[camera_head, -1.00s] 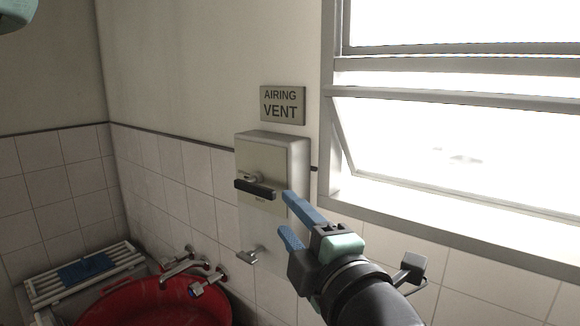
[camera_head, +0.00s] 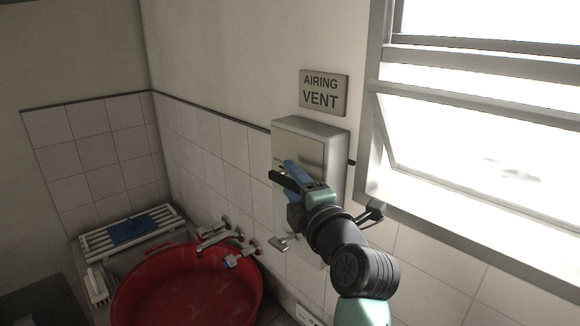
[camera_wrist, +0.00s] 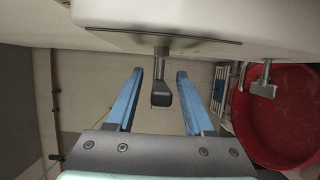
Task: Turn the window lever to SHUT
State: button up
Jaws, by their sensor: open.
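The window lever (camera_head: 284,181) is a dark bar handle on the pale front of a grey box (camera_head: 316,128) under the sign "AIRING VENT" on the wall. In the head view it sticks out to the left, partly hidden by my gripper (camera_head: 290,172). In the wrist view the lever (camera_wrist: 161,94) hangs from a metal stem on the box face. It lies between the two blue fingers of my open gripper (camera_wrist: 160,73), with a visible gap on each side. Small markings on the box are too small to read.
A second, metal handle (camera_head: 284,243) sits lower on the box. A red tub (camera_head: 180,290) with wall taps (camera_head: 215,235) stands below left. A white slatted rack (camera_head: 95,243) holds a blue cloth (camera_head: 130,229). A bright window (camera_head: 480,150) is at the right.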

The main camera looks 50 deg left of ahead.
jog(key=shift+w+a, duration=0.25)
jog(key=shift+a, duration=0.45)
grip_shut()
dwell(1.0)
